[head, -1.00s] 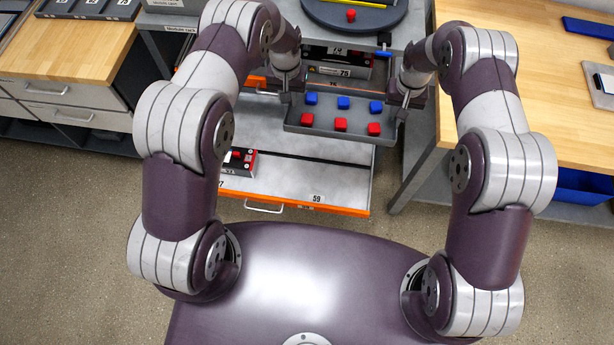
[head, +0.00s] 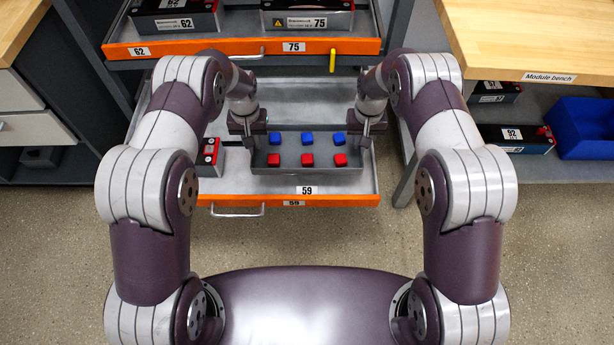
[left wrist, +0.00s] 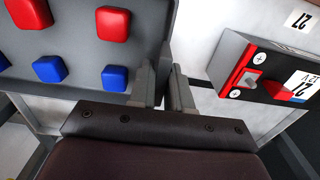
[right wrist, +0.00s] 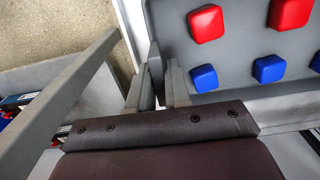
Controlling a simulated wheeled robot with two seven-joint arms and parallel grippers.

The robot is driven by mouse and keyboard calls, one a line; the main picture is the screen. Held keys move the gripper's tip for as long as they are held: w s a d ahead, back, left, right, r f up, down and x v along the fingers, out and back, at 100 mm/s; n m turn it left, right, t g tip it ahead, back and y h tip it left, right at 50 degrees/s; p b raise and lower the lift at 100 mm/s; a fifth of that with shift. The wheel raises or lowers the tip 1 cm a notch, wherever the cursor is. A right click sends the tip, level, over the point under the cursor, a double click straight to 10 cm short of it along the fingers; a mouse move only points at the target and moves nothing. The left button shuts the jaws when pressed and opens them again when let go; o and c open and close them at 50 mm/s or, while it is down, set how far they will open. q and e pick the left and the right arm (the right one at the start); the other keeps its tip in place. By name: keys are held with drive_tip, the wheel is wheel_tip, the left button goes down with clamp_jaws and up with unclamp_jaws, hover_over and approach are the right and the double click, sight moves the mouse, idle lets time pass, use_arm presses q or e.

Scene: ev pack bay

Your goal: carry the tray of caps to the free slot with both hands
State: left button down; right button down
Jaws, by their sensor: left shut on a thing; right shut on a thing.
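The grey tray (head: 315,171) holds a far row of blue caps (head: 308,138) and a near row of red caps (head: 307,160). My left gripper (head: 250,138) is shut on its left end. My right gripper (head: 366,138) is shut on its right end. The tray looks level, over the right part of the open lower drawer (head: 290,201), behind label 59. I cannot tell whether it touches the drawer floor. The tray hides much of the slot there. The tray's edge also shows in the left wrist view (left wrist: 75,40) and right wrist view (right wrist: 165,22).
A red and black module (head: 209,157) stands in the drawer just left of the tray. The upper drawer (head: 245,48) behind holds modules 62 and 75. The module bench (head: 550,45) stands at the right. Bare drawer floor shows behind the tray.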

sight(255, 153)
use_arm(q)
drive_tip(key=shift+r, duration=0.2)
use_arm(e)
drive_tip(key=shift+r, duration=0.2)
use_arm(q)
drive_tip(key=shift+f, duration=0.1)
use_arm(e)
drive_tip(key=shift+f, duration=0.1)
